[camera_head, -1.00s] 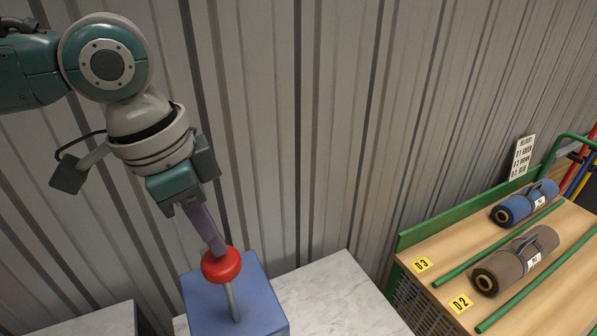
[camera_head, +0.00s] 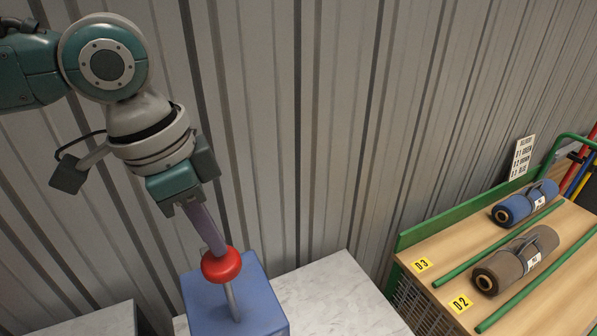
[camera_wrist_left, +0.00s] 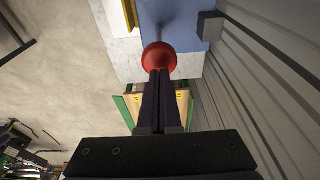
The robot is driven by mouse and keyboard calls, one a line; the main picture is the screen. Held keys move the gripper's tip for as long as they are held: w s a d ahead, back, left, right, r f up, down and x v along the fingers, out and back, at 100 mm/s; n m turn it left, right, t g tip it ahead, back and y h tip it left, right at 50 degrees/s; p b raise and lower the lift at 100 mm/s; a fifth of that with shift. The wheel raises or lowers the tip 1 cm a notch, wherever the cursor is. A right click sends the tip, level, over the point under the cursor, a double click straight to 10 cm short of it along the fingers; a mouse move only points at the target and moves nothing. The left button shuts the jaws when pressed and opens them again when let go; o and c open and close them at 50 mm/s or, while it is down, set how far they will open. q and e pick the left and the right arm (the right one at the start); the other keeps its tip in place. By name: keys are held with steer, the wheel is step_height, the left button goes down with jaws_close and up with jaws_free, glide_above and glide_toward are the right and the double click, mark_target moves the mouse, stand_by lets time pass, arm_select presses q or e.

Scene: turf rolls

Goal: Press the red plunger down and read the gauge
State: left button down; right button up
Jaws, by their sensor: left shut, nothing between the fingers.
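The red plunger (camera_head: 221,266) is a round knob on a thin metal rod that stands up from a blue box (camera_head: 262,299). My left gripper (camera_head: 217,244) is shut and empty, with its fingertips at the top of the red knob, seemingly touching it. In the left wrist view the shut fingers (camera_wrist_left: 159,85) point at the red knob (camera_wrist_left: 159,57), with the blue box (camera_wrist_left: 190,22) behind it. The rod still shows between knob and box. No gauge face shows in either view. My right gripper is out of view.
The blue box stands on a white marble-like top (camera_head: 335,297) by a corrugated wall (camera_head: 330,130). At right, a wooden rack (camera_head: 550,290) holds a blue roll (camera_head: 520,207) and a brown roll (camera_head: 520,262) between green rails. A small sign (camera_head: 522,157) stands behind it.

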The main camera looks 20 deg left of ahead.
arm_select(q)
steer(key=shift+f, duration=0.15)
steer(key=shift+f+b, duration=3.45)
steer(key=shift+f, duration=2)
step_height(320, 180, up, 15)
steer(key=p, duration=1.6)
steer(key=shift+r, duration=0.2)
steer(key=shift+f, duration=0.1)
steer(key=shift+d, duration=0.1)
